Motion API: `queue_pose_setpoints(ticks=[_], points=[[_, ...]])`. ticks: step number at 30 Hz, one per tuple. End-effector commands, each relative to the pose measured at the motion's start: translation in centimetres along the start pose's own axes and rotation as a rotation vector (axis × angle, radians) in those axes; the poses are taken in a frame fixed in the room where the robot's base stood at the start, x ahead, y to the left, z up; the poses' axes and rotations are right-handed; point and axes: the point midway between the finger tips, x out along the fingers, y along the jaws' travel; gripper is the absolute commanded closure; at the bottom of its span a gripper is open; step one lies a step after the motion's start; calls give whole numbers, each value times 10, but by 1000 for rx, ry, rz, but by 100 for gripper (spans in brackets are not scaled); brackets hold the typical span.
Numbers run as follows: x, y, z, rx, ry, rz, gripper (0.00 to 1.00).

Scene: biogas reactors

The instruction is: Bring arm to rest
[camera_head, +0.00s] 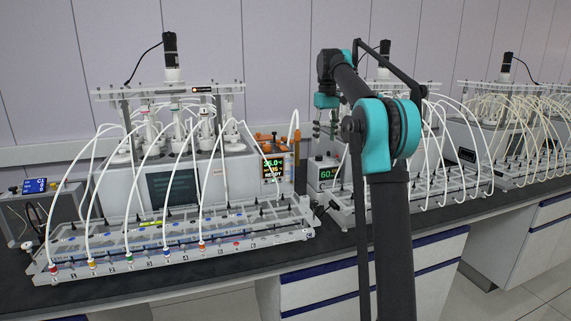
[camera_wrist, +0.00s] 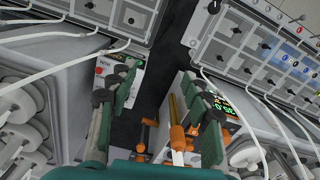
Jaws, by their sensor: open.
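My arm rises at the right of the middle in the head view, bent at its teal elbow joint. My gripper (camera_head: 325,127) hangs downward at the arm's far end, over the gap between two reactor stations. In the wrist view my gripper (camera_wrist: 160,78) shows its two green and grey fingers spread wide apart. It is open, with nothing held between the fingers. Below and between the fingers are a dark strip of bench and orange fittings (camera_wrist: 177,135). I cannot tell how far the fingers are from these parts.
The left reactor station (camera_head: 190,185) has a rack (camera_head: 175,245) with white tubes arching over it. An orange-topped unit with a lit display (camera_head: 273,166) stands at its right. More tubed stations (camera_head: 520,130) stand at right. The dark bench (camera_head: 200,291) has a clear front strip.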

Motion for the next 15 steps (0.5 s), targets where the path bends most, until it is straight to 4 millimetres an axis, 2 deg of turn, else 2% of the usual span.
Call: queue_pose_setpoints(ticks=[8,15], points=[[9,-1,8,20,14,6,51],[26,-4,21,52,38,15,51]])
